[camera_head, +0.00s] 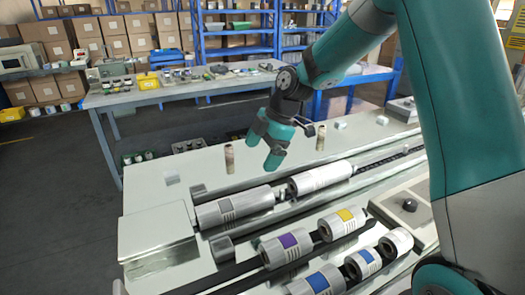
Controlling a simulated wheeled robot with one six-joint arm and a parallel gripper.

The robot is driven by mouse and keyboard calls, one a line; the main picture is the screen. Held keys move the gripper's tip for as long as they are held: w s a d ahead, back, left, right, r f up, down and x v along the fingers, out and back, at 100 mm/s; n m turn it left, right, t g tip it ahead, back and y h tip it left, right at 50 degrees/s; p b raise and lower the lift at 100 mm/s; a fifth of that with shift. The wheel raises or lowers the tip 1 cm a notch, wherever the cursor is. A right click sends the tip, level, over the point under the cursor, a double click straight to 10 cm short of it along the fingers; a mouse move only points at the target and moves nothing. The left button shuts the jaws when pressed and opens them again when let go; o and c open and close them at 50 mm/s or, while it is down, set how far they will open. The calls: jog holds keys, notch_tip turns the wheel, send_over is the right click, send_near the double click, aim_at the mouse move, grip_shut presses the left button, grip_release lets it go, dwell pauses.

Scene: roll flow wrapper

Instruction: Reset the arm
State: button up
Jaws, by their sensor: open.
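My gripper (262,156) is teal with black joints and hangs from my teal and grey arm (345,45). It is open and empty, pointing down above the back part of the light grey machine top (200,165). A small brownish cylinder (229,158) stands just left of the fingers, and another (321,138) stands to the right. I cannot tell exactly how high the fingertips are above the surface.
White rolls (322,178) and (235,206) lie on a rod in front of the gripper. Purple (284,249), yellow (342,225) and blue-marked (363,264) rolls lie nearer. A grey box-like block (158,237) stands front left. A cluttered workbench (180,93), shelves and cartons stand behind.

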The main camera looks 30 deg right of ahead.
dwell(0.3)
jog(key=s+a+r+m, duration=0.55)
jog(key=s+a, duration=0.25)
jog(key=s, duration=0.3)
jog(key=s+a+r+m+g, duration=0.1)
jog(key=s+m, duration=0.5)
jog(key=s, duration=1.1)
jog(key=shift+s+a+r+g, duration=0.3)
jog(key=shift+a+r, duration=0.3)
jog(key=shift+a, duration=0.55)
